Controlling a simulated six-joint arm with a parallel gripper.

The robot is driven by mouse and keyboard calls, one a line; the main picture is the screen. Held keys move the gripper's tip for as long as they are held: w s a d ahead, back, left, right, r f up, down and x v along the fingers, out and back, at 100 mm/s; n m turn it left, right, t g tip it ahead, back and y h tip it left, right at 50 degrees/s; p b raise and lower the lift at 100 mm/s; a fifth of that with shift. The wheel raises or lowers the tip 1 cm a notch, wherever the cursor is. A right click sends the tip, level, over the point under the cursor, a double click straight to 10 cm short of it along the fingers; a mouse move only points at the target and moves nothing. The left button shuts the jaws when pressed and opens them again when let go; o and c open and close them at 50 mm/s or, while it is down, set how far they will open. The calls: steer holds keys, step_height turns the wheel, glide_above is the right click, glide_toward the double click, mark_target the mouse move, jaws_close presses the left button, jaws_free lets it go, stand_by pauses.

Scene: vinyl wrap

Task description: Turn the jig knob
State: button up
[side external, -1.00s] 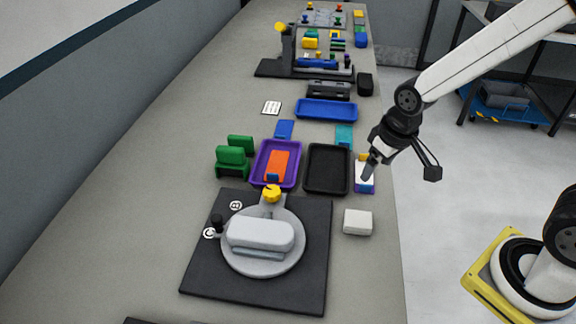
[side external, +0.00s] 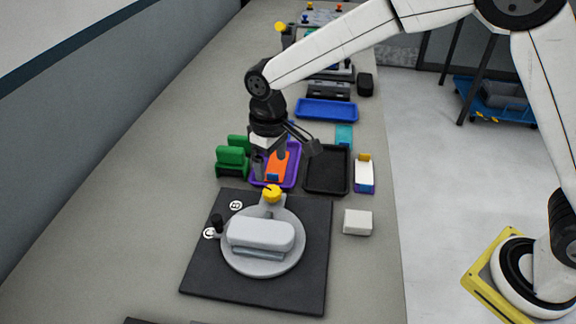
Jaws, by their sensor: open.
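The jig stands on a dark square base plate (side external: 303,287) in the foreground. It has a round grey turntable (side external: 285,262) with a pale rounded block (side external: 260,233) lying on it. A yellow knob (side external: 271,193) sits at the jig's far edge, on a grey bracket. A small black knob (side external: 217,221) stands at the plate's left side. My gripper (side external: 270,170) points down above the purple tray, a little beyond the yellow knob and apart from it. Its jaws are open and appear empty.
The purple tray (side external: 295,179) holds an orange piece (side external: 282,163). Green blocks (side external: 232,160) stand left of it, and a black tray (side external: 325,173) lies to the right. A white box (side external: 357,222) sits right of the jig. The bench left of the plate is clear.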

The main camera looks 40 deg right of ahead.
mark_target(272, 190)
steer(key=shift+f, duration=0.15)
steer(key=shift+f, duration=3.75)
jaws_close()
